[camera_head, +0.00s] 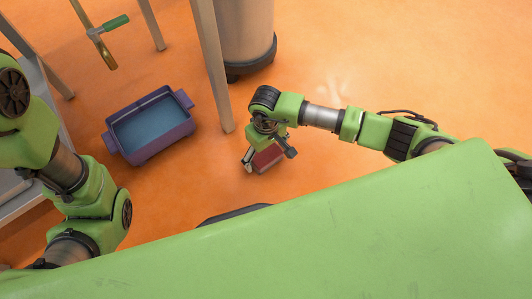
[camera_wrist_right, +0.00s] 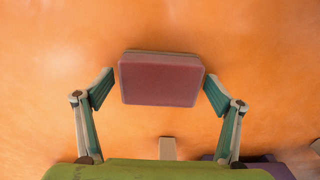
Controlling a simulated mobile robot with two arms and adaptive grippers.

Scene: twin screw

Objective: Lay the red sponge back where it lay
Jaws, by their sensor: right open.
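The red sponge (camera_head: 268,157) is a block with a dull red face and a paler edge, below my right gripper (camera_head: 268,160) in the head view. In the right wrist view the sponge (camera_wrist_right: 161,80) sits between the two fingertips of my right gripper (camera_wrist_right: 158,92). The gripper is open, with a gap showing at each side of the sponge. Orange floor shows around the sponge; I cannot tell whether it rests on the floor. My left arm is at the left of the head view, but its gripper is out of sight.
A purple tub (camera_head: 166,147) with blue inside stands on the floor, left of my right gripper. A grey table leg (camera_head: 211,65) and a beige cylinder (camera_head: 246,35) stand behind. A green-handled brass tool (camera_head: 108,26) is at upper left. The floor at upper right is clear.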

